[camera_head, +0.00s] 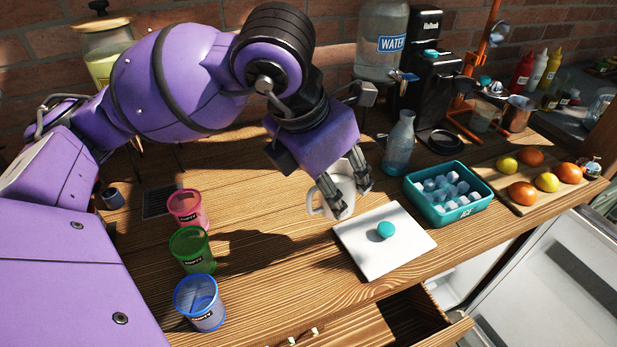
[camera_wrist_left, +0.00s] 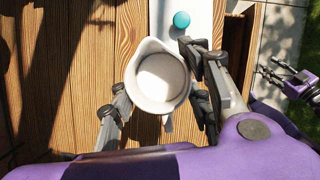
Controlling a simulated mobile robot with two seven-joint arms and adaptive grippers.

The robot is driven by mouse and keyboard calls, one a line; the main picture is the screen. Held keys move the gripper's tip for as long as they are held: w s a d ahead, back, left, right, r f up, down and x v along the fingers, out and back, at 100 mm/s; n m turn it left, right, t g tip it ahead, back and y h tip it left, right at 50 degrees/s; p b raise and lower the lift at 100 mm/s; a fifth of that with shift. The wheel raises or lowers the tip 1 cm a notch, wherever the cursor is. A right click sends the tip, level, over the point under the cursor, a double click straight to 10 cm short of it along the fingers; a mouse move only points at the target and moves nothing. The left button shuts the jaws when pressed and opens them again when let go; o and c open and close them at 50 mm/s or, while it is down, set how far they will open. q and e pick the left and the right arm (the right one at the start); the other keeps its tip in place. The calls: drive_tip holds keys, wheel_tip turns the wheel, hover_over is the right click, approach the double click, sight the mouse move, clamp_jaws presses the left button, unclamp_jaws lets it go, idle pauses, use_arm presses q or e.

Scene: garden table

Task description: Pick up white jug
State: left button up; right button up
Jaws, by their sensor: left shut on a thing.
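The white jug (camera_head: 338,199) is in the middle of the head view, beside the white board, with its handle to the left. My left gripper (camera_head: 347,192) comes down over it from above and is shut on it, one finger on each side. In the left wrist view the jug (camera_wrist_left: 162,80) shows from above, its round opening between the fingers of my left gripper (camera_wrist_left: 160,105). The fingers hide part of the jug in the head view. I cannot tell whether its base touches the table. The right gripper is not clearly in the head view; part of a dark gripper (camera_wrist_left: 290,80) shows at the right in the left wrist view.
A white board (camera_head: 365,259) with a teal round thing (camera_head: 386,230) lies right of the jug. A teal ice tray (camera_head: 484,205), a glass bottle (camera_head: 398,148) and a fruit board (camera_head: 515,200) stand further right. Pink (camera_head: 188,210), green (camera_head: 192,250) and blue (camera_head: 201,301) cups stand left.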

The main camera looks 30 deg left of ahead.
use_arm(q)
drive_tip(key=shift+w+d+r, duration=0.1)
drive_tip(key=shift+d+r, duration=0.15)
drive_tip(key=shift+d, duration=0.2)
drive_tip(key=shift+w+d+r, duration=0.1)
drive_tip(key=shift+d+r, duration=0.15)
drive_tip(key=shift+d, duration=0.2)
drive_tip(key=shift+d+r, duration=0.1)
drive_tip(key=shift+d, duration=0.05)
use_arm(e)
drive_tip(key=shift+s+f, duration=0.25)
drive_tip(key=shift+s, duration=0.1)
drive_tip(key=shift+s, duration=0.2)
drive_tip(key=shift+w, duration=0.25)
